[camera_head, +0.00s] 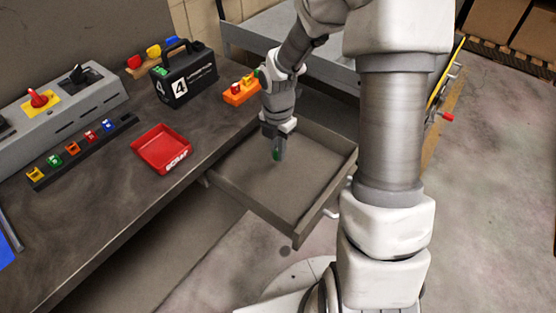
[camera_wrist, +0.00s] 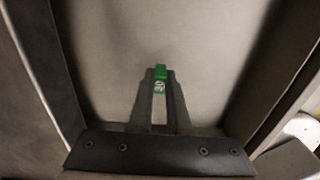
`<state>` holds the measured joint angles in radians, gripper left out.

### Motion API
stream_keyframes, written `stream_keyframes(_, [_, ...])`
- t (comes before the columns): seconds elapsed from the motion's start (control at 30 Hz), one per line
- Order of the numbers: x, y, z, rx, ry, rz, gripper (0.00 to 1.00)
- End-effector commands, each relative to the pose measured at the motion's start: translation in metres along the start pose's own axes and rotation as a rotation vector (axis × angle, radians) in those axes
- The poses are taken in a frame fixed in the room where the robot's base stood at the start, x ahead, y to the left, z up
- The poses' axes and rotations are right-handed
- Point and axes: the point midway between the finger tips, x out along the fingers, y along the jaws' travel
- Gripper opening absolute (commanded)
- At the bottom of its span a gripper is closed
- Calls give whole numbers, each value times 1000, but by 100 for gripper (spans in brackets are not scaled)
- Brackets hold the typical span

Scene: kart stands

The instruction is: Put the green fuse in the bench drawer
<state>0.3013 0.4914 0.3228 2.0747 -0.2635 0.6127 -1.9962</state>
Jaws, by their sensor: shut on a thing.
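The bench drawer (camera_head: 240,197) is pulled open from the dark bench, and its floor looks empty. My gripper (camera_head: 278,153) points down inside the drawer's outline, over its floor. It is shut on the green fuse (camera_wrist: 160,76), which sits between the two fingertips in the wrist view. In the head view only a small green part of the fuse (camera_head: 276,155) shows at the fingertips. I cannot tell whether the fuse touches the drawer floor. The drawer walls stand on both sides in the wrist view (camera_wrist: 42,70).
On the bench are a red scrap tray (camera_head: 148,158), a rack of coloured fuses (camera_head: 50,170), a grey switch panel (camera_head: 75,105), a black case marked 4 (camera_head: 195,85) and an orange block with fuses (camera_head: 236,97). The drawer's interior around my gripper is clear.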

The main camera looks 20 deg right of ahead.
Motion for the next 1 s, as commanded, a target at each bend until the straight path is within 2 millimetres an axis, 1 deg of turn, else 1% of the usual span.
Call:
stream_keyframes(0.03, [9, -1, -1, -1, 2, -3, 0])
stream_keyframes(0.2, [35, -1, -1, -2, 2, -3, 0])
stream_keyframes(0.27, [38, -1, -1, -2, 1, -1, 0])
stream_keyframes(0.5, [36, -1, 0, -1, 1, -1, 0])
stream_keyframes(0.6, [40, -1, 0, -1, 1, -1, 0])
stream_keyframes(0.63, [40, -1, 0, -1, 1, -1, 18])
stream_keyframes(0.7, [39, -1, 0, -1, 0, -1, 30])
stream_keyframes(0.8, [39, -1, 0, -1, 1, -1, 46])
stream_keyframes(1.0, [39, -1, 0, 0, 1, -1, 46])
